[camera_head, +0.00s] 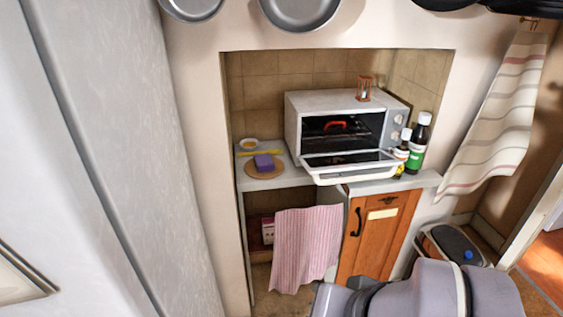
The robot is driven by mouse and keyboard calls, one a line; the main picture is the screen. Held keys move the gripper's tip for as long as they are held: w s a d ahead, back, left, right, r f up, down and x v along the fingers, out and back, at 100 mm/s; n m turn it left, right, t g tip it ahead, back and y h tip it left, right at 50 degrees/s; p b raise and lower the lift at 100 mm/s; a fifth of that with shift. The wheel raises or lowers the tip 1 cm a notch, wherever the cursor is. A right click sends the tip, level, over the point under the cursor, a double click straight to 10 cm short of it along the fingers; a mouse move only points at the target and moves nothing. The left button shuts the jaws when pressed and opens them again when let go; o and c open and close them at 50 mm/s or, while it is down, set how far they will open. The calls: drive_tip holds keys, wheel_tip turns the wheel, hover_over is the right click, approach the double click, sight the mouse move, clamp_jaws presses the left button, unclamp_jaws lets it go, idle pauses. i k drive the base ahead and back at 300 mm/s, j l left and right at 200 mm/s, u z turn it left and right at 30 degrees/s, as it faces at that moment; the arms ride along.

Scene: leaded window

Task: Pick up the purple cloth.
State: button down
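My arm shows at the bottom right, below and in front of the cabinet, well apart from the cloth. My gripper's fingers are not in view.
A toaster oven (330,103) with its door (345,164) folded down stands right of the cloth. A yellow stick-like item (259,153) and a small bowl (249,145) lie behind it. Bottles (418,145) stand at right. A striped towel (305,245) hangs below the counter.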

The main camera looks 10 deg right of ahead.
sight(264, 163)
drive_tip(key=i+l+u, duration=0.35)
drive_tip(key=i, duration=0.4)
drive_tip(key=i+l+u, duration=0.35)
drive_tip(key=i+l, duration=0.3)
drive_tip(key=i, duration=0.1)
